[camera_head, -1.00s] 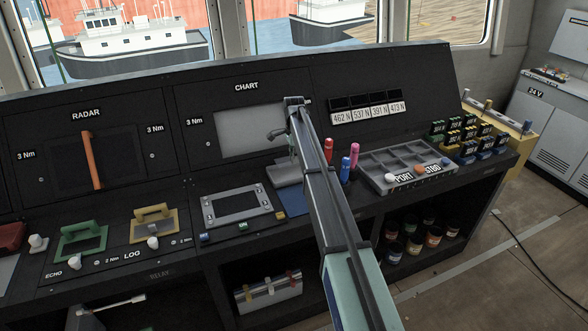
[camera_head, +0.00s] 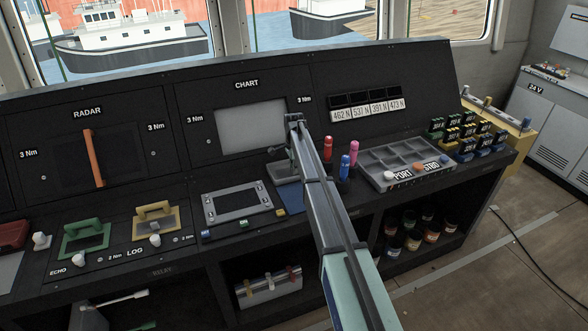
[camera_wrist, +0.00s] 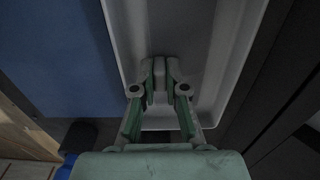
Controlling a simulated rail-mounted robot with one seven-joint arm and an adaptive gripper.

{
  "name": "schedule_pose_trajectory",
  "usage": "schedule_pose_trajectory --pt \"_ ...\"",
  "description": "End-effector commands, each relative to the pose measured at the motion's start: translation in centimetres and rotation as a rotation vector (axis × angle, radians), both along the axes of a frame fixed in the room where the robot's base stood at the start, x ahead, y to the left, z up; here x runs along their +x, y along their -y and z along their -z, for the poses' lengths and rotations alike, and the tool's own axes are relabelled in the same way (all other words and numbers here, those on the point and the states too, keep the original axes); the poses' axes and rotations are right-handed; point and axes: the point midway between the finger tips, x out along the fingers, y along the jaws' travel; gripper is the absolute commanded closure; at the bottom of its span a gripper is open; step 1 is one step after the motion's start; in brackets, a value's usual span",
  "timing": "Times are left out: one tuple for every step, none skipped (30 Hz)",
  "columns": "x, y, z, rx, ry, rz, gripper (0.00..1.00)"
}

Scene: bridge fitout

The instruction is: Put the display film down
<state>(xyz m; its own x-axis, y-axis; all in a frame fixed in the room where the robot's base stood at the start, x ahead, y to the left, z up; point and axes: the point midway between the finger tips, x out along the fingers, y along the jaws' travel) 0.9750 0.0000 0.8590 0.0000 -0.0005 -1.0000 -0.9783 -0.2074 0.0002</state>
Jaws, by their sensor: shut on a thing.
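My gripper (camera_wrist: 160,72) is low over a shallow pale grey tray (camera_wrist: 210,85), with its fingers close together. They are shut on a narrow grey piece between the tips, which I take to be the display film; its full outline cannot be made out. In the head view the grey tray (camera_head: 283,172) sits on the console behind my arm, and the fingertips are mostly hidden there. A flat blue surface (camera_wrist: 55,60) lies beside the tray on the left; it also shows in the head view (camera_head: 292,199). The grey CHART screen (camera_head: 250,130) is on the panel behind.
A grey framed display unit (camera_head: 238,204) stands left of the tray. Red, blue and pink upright cylinders (camera_head: 345,165) are close on the right, then a compartment tray (camera_head: 408,162). The sloped panel rises behind. Jars (camera_head: 412,232) stand on the shelf below.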

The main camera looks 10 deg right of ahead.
Motion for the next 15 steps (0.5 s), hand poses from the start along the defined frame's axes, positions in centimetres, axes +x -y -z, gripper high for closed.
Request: schedule_pose_trajectory --pt "0.0 0.0 0.21 0.0 0.0 0.0 1.0" --pt "0.0 0.0 0.31 0.0 0.0 0.0 1.0" --pt "0.0 0.0 0.28 0.0 0.0 0.0 0.81" --pt "0.0 0.0 0.25 0.0 0.0 0.0 0.7" --pt "0.0 0.0 0.24 0.0 0.0 0.0 0.63" --pt "0.0 0.0 0.24 0.0 0.0 0.0 0.63" --pt "0.0 0.0 0.24 0.0 0.0 0.0 0.63" --pt "0.0 0.0 0.24 0.0 0.0 0.0 0.63" --pt "0.0 0.0 0.24 0.0 0.0 0.0 0.63" --pt "0.0 0.0 0.24 0.0 0.0 0.0 0.63" --pt "0.0 0.0 0.24 0.0 0.0 0.0 0.63" --pt "0.0 0.0 0.23 0.0 0.0 0.0 0.63" --pt "0.0 0.0 0.22 0.0 0.0 0.0 0.63" --pt "0.0 0.0 0.17 0.0 0.0 0.0 0.63" --pt "0.0 0.0 0.04 0.0 0.0 0.0 0.63"
